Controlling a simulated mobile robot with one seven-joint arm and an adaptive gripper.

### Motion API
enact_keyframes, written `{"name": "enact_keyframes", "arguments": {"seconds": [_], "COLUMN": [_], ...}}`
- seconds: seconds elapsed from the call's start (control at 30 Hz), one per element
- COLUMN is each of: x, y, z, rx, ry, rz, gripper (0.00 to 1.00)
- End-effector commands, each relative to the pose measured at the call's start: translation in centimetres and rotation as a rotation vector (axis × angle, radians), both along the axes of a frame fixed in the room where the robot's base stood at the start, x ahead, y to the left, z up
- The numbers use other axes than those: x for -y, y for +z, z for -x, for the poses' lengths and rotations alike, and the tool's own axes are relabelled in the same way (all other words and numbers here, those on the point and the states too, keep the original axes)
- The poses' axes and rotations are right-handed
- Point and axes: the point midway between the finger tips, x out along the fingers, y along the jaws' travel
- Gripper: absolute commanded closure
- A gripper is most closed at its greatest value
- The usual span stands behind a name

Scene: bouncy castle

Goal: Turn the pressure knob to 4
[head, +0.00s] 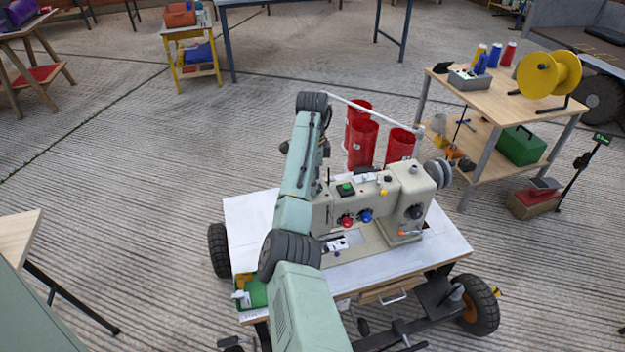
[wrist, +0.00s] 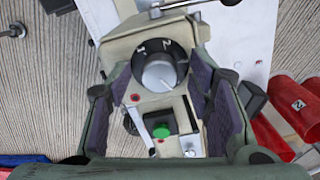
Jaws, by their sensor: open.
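The pressure knob (wrist: 160,70) is a round black dial with a silver-grey middle, on the end of a cream sewing machine (wrist: 148,102). White figures 1 and 2 show on its upper rim; no 4 is readable, and I cannot tell its exact setting. My gripper (wrist: 163,65) is open. Its two purple-padded fingers stand on the left and right of the knob, with a gap visible on each side. In the head view my arm crosses the left end of the sewing machine (head: 390,187) and hides my fingers and this knob.
A green button (wrist: 160,131) in a black housing lies just below the knob in the wrist view. Red bins (head: 362,143) stand behind the machine on the white-topped cart (head: 247,212). A red knob (head: 347,221) and a blue knob (head: 366,216) sit on the machine's front.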

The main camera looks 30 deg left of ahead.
Motion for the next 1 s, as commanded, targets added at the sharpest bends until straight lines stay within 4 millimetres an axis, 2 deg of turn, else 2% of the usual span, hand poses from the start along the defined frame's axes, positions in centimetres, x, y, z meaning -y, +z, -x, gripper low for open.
{"name": "enact_keyframes", "arguments": {"seconds": [0.27,0.37,0.5,0.73,0.9,1.0], "x": [0.0,-0.1,-0.3,-0.2,-0.1,-0.1], "y": [0.7,2.2,5.3,9.4,11.4,11.9], "z": [0.0,0.0,0.1,0.1,0.0,0.1], "rx": [0.0,0.002,0.001,0.001,-0.001,-0.002], "ry": [0.0,0.0,0.002,0.002,0.001,0.002], "rz": [-0.001,-0.002,-0.008,-0.006,-0.003,-0.001], "gripper": [0.53,0.53,0.53,0.53,0.53,0.53]}}
